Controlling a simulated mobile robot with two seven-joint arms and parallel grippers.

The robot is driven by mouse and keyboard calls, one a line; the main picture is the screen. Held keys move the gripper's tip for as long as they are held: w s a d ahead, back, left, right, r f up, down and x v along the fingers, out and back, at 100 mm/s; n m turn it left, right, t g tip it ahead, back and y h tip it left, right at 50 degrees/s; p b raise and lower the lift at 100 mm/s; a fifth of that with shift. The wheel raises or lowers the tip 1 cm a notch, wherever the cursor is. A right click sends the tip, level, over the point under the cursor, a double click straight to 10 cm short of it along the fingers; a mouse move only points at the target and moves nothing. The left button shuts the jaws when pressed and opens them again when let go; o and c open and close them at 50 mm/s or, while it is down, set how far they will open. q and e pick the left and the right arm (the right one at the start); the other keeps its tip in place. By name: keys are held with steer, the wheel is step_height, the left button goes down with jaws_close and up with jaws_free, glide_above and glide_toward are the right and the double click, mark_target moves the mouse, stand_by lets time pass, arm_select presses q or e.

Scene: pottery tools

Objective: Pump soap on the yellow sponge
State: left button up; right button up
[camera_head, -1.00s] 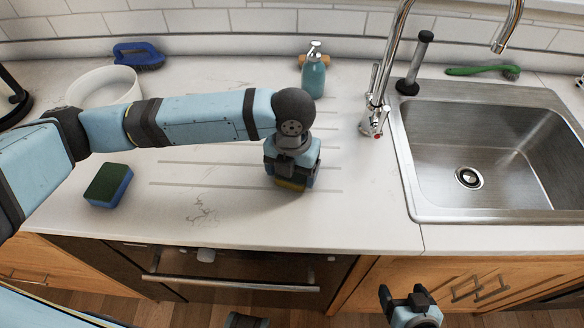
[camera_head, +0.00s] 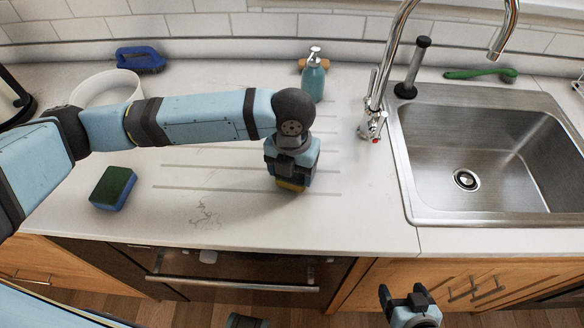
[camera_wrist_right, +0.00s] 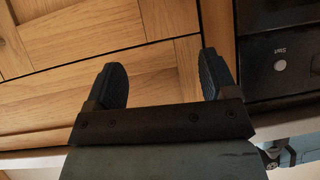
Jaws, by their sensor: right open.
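A yellow sponge (camera_head: 290,186) shows as a small yellow patch right under my left gripper (camera_head: 291,178). Most of it is hidden by the gripper, whose fingers I cannot make out. I cannot tell whether they grip it or whether it touches the counter. The soap bottle (camera_head: 312,78), teal with a silver pump head, stands upright at the back, behind my left wrist and apart from it. My right gripper (camera_head: 404,291) is low in front of the counter, open and empty. Its two dark fingers also show in the right wrist view (camera_wrist_right: 161,76), spread before wooden cabinet fronts.
A green-and-blue sponge (camera_head: 113,188) lies at left. A white bowl (camera_head: 98,88) and blue brush (camera_head: 140,59) are behind my left arm. The sink (camera_head: 480,215), faucet (camera_head: 376,95) and green brush (camera_head: 480,73) are at right. The front middle counter (camera_head: 230,222) is clear.

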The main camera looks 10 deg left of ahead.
arm_select(q)
step_height(320, 180, up, 5)
steer(key=p, duration=0.4)
steer(key=shift+r+p, duration=0.5)
steer(key=shift+p, duration=0.35)
steer(key=shift+f, duration=0.1)
